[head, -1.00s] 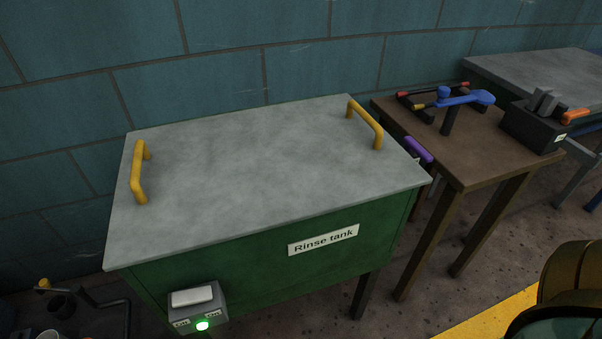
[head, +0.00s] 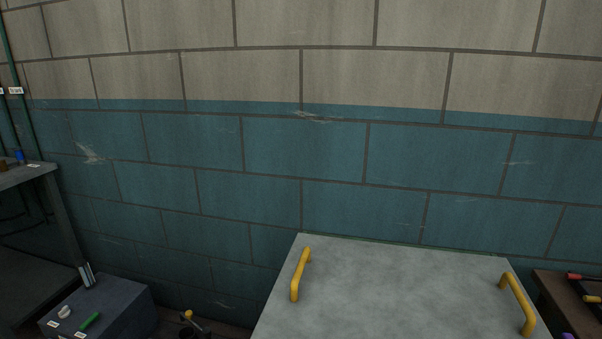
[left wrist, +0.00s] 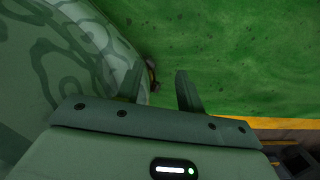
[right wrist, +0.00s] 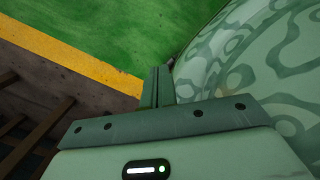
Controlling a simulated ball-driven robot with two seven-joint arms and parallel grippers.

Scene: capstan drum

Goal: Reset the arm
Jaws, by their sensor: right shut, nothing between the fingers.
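Neither of my arms shows in the head view. In the left wrist view my left gripper (left wrist: 158,82) has its two fingers apart with nothing between them, beside my rounded, patterned body and above green floor (left wrist: 250,60). In the right wrist view my right gripper (right wrist: 159,80) has its fingers together and empty, beside my body on the other side. Below it are green floor, a yellow line (right wrist: 75,55) and dark brown floor.
The grey lid (head: 390,285) of the tank, with yellow handles (head: 301,274) (head: 518,303), is at lower right. A grey box (head: 125,300) and a shelf (head: 30,174) are at left. A block wall fills the back.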

